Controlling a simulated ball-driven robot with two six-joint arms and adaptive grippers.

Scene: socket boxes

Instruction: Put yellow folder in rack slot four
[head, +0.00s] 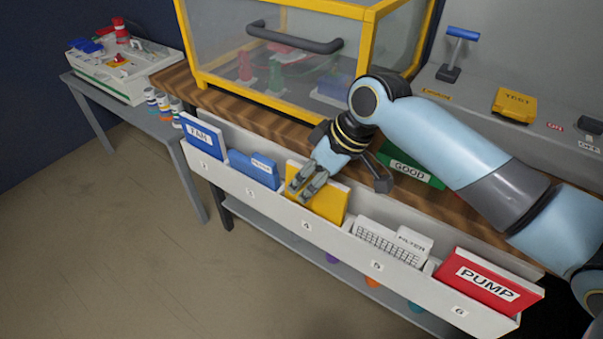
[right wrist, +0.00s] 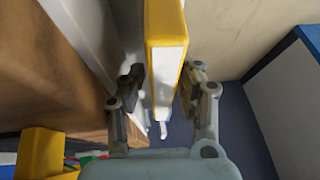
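The yellow folder (head: 328,202) stands slightly tilted in the white rack (head: 270,208), behind the front label 4. Its lower part is hidden by the rack's front wall. My right gripper (head: 308,188) is at the folder's upper left part in the head view. In the right wrist view, the fingers of my right gripper (right wrist: 163,85) are open on either side of the yellow folder (right wrist: 166,25). A narrow gap shows on the left side; contact on the right side is unclear. My left gripper is not in view.
The rack also holds a blue FAN folder (head: 203,137), another blue folder (head: 254,169), a white FILTER piece (head: 395,243) and a red PUMP folder (head: 486,281). A green GOOD bin (head: 412,168) and a yellow-framed case (head: 285,50) stand behind. Floor in front is clear.

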